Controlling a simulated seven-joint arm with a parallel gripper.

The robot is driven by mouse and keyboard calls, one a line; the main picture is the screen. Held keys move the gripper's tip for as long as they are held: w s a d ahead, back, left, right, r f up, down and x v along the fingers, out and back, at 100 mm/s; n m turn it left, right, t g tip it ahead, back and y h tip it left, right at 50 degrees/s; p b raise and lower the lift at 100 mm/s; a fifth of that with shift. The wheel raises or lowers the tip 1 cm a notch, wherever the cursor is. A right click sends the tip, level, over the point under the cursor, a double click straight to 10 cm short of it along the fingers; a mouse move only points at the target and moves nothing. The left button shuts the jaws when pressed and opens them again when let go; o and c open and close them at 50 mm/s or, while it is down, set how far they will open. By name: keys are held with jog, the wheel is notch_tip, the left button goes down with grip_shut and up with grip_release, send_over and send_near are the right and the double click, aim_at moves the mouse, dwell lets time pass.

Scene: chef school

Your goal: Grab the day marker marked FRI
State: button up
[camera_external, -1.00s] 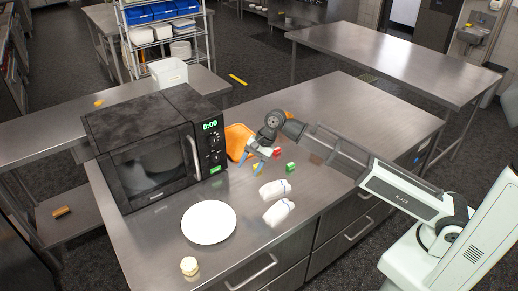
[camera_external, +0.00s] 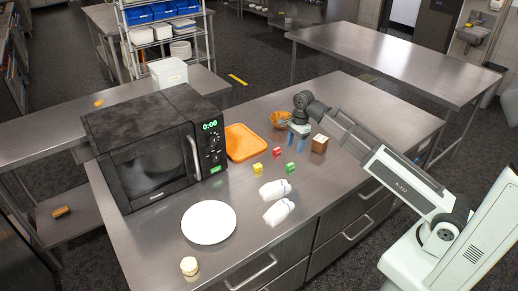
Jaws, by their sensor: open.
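A brown box (camera_external: 319,144) stands close to the right of my gripper. The right end is clear.

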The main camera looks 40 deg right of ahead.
aim_at(291, 164)
jog(key=shift+w+a+f, duration=0.1)
jog(key=shift+a+f, duration=0.1)
jog(key=shift+f, duration=1.4)
jog(key=shift+s+a+f, duration=0.1)
jog(key=shift+a+f, duration=0.1)
jog(key=shift+f, duration=1.45)
jog(key=shift+w+a+f, duration=0.1)
jog(key=shift+a+f, duration=0.1)
jog(key=shift+f, duration=1.4)
grip_shut()
